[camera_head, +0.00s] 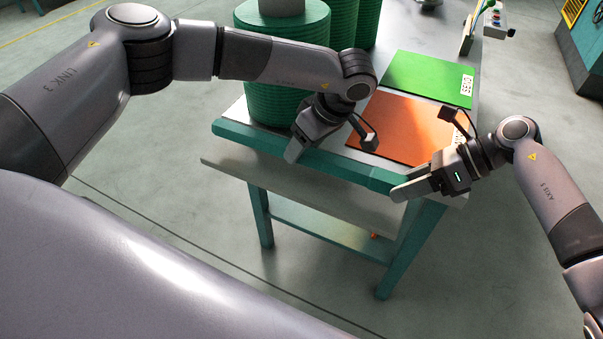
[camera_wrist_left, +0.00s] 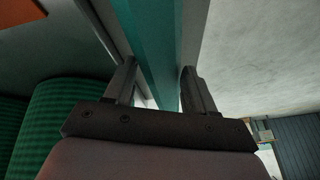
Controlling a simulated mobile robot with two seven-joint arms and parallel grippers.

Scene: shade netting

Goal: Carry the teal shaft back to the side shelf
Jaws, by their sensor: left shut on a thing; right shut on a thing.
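The teal shaft (camera_head: 335,163) is a long straight bar running along the near side of the table in the head view. My left gripper (camera_head: 293,152) is shut on it near its middle. In the left wrist view, the shaft (camera_wrist_left: 152,45) passes between the two fingers of my left gripper (camera_wrist_left: 158,85). My right gripper (camera_head: 398,190) is shut on the shaft near its right end. Its left end sticks out free past the green roll. I cannot tell whether the shaft touches the table. No side shelf is clearly identifiable.
Several ribbed green rolls (camera_head: 268,107) stand on the table's left part, close behind the shaft. An orange mat (camera_head: 405,125) and a green mat (camera_head: 428,77) lie to their right. A grey ledge (camera_head: 290,188) runs below the shaft. The floor (camera_head: 150,215) in front is clear.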

